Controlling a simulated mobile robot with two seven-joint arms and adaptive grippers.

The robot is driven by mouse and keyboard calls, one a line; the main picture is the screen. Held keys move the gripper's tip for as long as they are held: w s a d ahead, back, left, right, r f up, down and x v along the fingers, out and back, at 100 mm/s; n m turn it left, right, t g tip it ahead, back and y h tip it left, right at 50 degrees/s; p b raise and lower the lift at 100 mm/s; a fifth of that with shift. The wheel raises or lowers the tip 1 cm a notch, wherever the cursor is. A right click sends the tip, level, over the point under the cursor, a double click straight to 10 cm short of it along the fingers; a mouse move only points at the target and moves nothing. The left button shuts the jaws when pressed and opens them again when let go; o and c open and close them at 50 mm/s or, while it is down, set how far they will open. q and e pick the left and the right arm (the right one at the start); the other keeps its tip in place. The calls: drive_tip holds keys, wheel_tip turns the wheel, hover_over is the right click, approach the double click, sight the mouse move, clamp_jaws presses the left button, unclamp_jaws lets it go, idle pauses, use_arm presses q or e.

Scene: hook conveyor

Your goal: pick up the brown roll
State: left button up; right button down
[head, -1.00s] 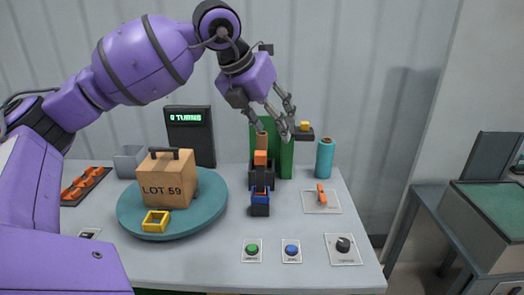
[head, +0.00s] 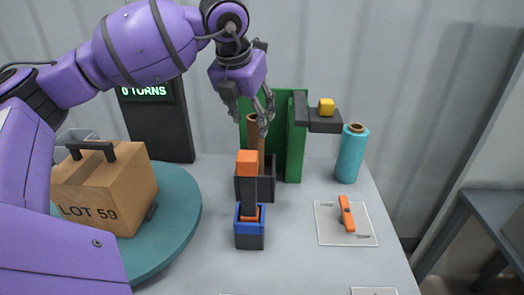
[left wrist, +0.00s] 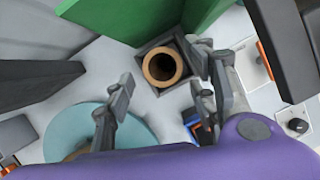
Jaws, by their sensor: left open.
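The brown roll (head: 253,132) is a hollow tube standing upright in a dark square holder (head: 267,190), in front of a green panel. The left wrist view looks down on its open round end (left wrist: 150,77), with the holder's walls around its base. My left gripper (head: 251,115) is open and empty, pointing down at the roll's top in the head view. In the left wrist view my left gripper (left wrist: 163,85) has its fingers spread, with the roll's end showing between and beyond them. I cannot tell whether any finger touches the roll. My right gripper is not in view.
A black and blue stand with an orange top (head: 247,163) is close in front of the holder. A dark arm with a yellow block (head: 326,106) juts out right of the green panel. A teal roll (head: 351,155) stands farther right. A carton (head: 110,190) sits on a teal turntable (head: 180,215).

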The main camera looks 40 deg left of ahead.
sight(255, 140)
use_arm(q)
drive_tip(key=shift+f, duration=0.45)
drive_tip(key=shift+d+f, duration=0.1)
drive_tip(key=shift+f, duration=0.15)
drive_tip(key=shift+x, duration=1.05)
drive_tip(key=x, duration=0.1)
drive_tip(key=p+x, duration=0.1)
drive_tip(key=x, duration=0.1)
drive_tip(key=shift+s+d+f, duration=0.15)
drive_tip(key=shift+s+f, duration=0.1)
drive_tip(key=shift+f, duration=0.2)
drive_tip(key=shift+w+f, duration=0.15)
drive_tip(key=shift+f, duration=0.15)
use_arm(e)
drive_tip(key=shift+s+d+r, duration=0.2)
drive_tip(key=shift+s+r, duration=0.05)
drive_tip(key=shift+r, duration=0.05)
use_arm(q)
drive_tip(key=c, duration=1.2)
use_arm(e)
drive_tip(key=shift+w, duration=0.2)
